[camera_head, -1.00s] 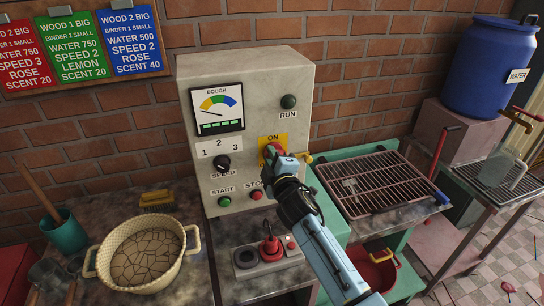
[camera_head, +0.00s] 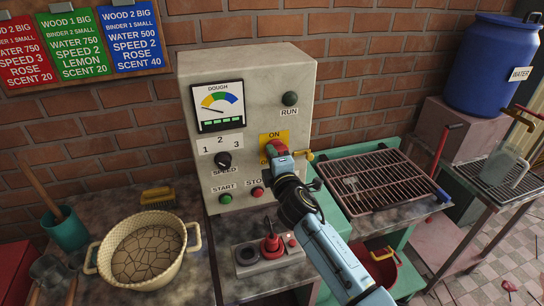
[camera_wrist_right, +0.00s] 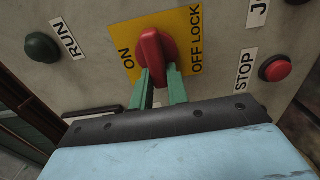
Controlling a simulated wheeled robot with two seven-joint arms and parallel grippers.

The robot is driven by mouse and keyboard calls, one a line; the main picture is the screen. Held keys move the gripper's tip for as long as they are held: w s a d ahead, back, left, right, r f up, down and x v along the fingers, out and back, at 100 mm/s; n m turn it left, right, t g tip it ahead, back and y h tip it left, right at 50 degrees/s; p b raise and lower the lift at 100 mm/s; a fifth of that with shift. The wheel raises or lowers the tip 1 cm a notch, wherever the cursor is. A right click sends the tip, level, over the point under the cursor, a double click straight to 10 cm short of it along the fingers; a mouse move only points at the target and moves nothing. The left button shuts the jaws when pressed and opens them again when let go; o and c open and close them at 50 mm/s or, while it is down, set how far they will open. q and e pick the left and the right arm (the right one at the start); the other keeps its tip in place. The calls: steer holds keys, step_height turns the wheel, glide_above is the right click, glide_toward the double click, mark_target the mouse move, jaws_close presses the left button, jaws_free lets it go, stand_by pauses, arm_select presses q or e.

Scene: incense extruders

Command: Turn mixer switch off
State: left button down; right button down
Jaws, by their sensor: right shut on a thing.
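The mixer switch is a red rotary knob (camera_wrist_right: 153,50) on a yellow plate (camera_head: 274,138) on the grey control box (camera_head: 240,75). My left gripper is not in view.
The box also carries a green RUN lamp (camera_head: 290,99), speed dial (camera_head: 223,160), START button (camera_head: 225,198) and red STOP button (camera_head: 257,192). A small brass-coloured part (camera_head: 301,156) sticks out right of the gripper. A drying rack (camera_head: 382,182) stands to the right.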

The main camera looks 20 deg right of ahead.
steer(key=c, duration=1.4)
jaws_free()
steer(key=shift+o, duration=0.2)
steer(key=s, duration=1.3)
steer(key=shift+s+d, duration=0.2)
steer(key=shift+d, duration=0.05)
